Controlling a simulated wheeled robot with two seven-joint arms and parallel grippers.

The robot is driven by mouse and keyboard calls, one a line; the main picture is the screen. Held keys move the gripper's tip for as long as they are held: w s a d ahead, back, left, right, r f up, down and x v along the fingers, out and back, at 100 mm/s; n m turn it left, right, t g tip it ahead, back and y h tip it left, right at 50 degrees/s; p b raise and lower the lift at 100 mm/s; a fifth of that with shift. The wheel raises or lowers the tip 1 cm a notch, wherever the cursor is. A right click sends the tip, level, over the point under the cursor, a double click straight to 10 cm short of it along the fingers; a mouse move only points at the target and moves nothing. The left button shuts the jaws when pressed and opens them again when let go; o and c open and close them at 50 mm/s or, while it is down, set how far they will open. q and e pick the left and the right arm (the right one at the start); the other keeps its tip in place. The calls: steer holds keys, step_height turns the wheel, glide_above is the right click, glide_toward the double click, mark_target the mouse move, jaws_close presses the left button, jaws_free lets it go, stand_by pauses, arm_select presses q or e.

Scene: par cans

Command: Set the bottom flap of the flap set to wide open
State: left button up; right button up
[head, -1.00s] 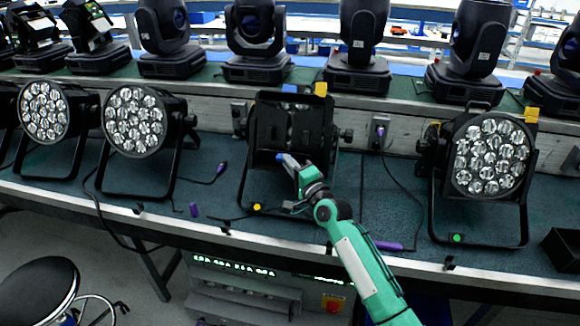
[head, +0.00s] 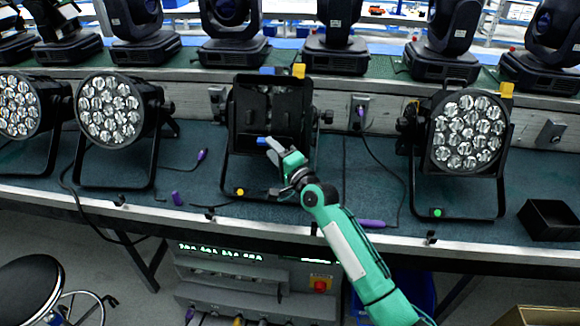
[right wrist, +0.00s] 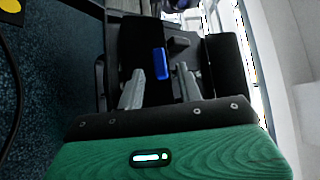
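The flap set (head: 271,104) is black and sits on the front of the middle par can. Its side and upper flaps stand around a dark opening. A blue tab (head: 263,141) shows at its lower edge, on what looks like the bottom flap; the flap's exact angle is hard to tell. My right gripper (head: 276,152) is just below and in front of this tab. In the right wrist view the gripper's two grey fingers (right wrist: 160,88) are apart, and the blue tab (right wrist: 160,63) shows beyond and between them. Contact cannot be told. My left gripper is out of view.
Par cans with lit-looking lenses stand at left (head: 110,110) and right (head: 467,132). Moving-head lights line the shelf behind. Purple-ended cables (head: 370,223) lie on the blue-green bench top. A black open box (head: 549,220) is at the right.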

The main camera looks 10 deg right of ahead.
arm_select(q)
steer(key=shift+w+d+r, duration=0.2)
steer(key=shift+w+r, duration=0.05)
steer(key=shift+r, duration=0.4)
arm_select(e)
steer(key=v, duration=1.2)
steer(key=shift+s, duration=0.2)
steer(key=shift+d+f, duration=0.1)
steer(key=shift+d, duration=0.05)
